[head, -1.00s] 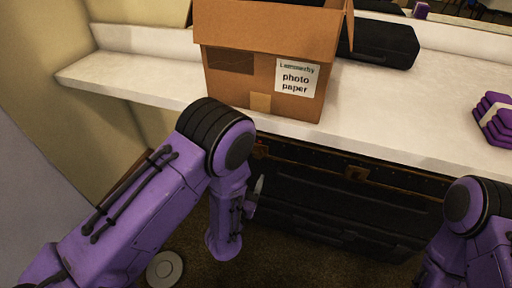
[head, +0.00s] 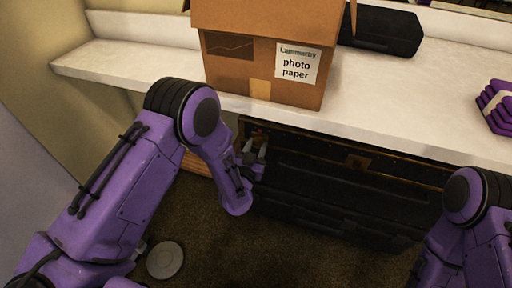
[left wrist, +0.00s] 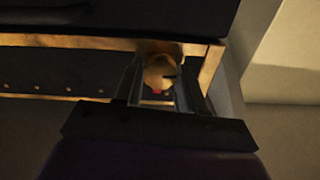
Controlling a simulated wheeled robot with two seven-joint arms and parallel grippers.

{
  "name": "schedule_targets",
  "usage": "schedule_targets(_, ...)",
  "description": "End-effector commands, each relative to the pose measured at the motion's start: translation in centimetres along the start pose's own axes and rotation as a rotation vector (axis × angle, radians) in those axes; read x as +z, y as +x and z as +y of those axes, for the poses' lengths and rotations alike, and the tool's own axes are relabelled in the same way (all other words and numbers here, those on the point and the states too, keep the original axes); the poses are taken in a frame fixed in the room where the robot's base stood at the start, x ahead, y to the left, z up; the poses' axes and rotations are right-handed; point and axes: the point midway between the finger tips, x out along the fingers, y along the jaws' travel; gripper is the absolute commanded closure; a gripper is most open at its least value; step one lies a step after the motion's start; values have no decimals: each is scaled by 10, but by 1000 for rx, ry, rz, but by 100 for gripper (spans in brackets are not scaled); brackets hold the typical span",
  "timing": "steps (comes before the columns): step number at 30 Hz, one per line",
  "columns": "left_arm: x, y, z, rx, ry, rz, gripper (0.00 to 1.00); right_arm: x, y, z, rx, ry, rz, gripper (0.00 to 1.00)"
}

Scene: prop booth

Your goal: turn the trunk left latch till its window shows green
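The black trunk (head: 335,200) with brass-coloured edging sits under the white counter. Its left latch (head: 260,136) is at the trunk's left front corner, small and partly hidden by my gripper in the head view. In the left wrist view the latch (left wrist: 159,70) is a round brass knob with a dark mark, with red showing just below it. My left gripper (head: 257,151) is open at the latch. Its fingers (left wrist: 161,85) stand on either side of the knob, with gaps visible. My right gripper is out of view; only part of that arm shows.
A cardboard photo paper box (head: 230,75) stands on the white counter (head: 390,115), which overhangs the trunk. A black case (head: 382,30) and a purple stack (head: 497,108) also lie there. A middle latch (head: 357,162) shows on the trunk. A round grey disc (head: 165,260) is on the floor.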

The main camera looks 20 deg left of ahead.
Motion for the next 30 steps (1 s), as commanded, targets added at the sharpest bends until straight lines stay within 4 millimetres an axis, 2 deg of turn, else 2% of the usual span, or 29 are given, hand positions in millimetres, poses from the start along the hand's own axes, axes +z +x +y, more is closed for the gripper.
schedule_targets(8,0,0,-1,-2,-30,-2,91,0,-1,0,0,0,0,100)
schedule_targets(13,-1,0,-1,-2,-110,-5,91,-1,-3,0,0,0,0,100)
schedule_targets(30,-1,0,-2,-3,-623,-24,91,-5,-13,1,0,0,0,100)
